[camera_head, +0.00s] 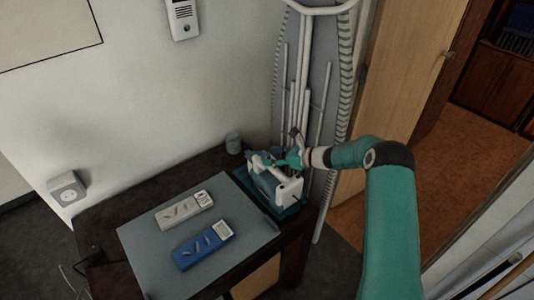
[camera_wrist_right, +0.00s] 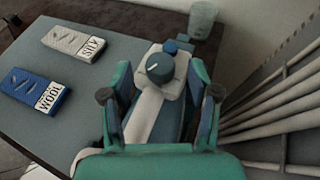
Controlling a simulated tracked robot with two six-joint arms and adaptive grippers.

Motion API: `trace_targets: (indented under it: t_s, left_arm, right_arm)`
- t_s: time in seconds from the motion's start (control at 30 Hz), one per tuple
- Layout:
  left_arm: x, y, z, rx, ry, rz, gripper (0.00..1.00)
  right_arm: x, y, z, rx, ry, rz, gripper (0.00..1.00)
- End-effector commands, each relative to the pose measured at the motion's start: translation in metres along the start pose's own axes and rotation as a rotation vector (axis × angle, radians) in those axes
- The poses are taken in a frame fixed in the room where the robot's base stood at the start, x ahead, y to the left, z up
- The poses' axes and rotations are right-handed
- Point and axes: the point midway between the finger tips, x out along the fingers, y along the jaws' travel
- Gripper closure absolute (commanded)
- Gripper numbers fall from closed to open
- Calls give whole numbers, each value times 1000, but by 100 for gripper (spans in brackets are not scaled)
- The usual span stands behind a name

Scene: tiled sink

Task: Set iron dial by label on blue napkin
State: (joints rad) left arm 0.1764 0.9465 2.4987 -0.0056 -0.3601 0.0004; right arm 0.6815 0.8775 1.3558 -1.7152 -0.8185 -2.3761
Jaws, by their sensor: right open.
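A white and blue iron (camera_head: 288,190) stands on a dark teal tray (camera_head: 294,211) at the table's right end. Its round grey-blue dial (camera_wrist_right: 160,68) with a pale mark shows in the right wrist view, beside a small blue knob (camera_wrist_right: 171,47). A folded blue napkin (camera_head: 203,246) lies on the grey mat; its label (camera_wrist_right: 50,97) reads WOOL. A whitish napkin (camera_head: 184,210) lies behind it, labelled SILK (camera_wrist_right: 92,48). My right gripper (camera_head: 290,157) is open over the iron, its fingers (camera_wrist_right: 160,82) on either side of the handle and dial. My left gripper is not in view.
A glass (camera_head: 233,143) stands at the table's back edge. An ironing board (camera_head: 305,80) leans upright behind the iron, close to my right gripper. The grey mat (camera_head: 150,245) has bare room around the napkins. A wall socket (camera_head: 68,190) is at the left.

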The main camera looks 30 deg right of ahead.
Motion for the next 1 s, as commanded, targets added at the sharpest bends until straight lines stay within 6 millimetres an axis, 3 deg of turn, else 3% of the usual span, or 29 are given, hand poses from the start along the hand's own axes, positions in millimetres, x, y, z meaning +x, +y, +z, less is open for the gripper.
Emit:
trace_targets:
  t_s: [0.2,0.53,0.87,0.9,1.0]
  left_arm:
    - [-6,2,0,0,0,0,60]
    - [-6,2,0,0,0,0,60]
    - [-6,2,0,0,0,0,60]
    - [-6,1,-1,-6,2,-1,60]
    - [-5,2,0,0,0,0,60]
  right_arm:
    - [18,0,0,0,0,-1,39]
    - [21,0,0,0,0,-1,41]
    - [20,-1,0,0,0,-2,96]
    - [26,11,3,1,0,5,100]
    - [22,3,0,1,0,0,100]
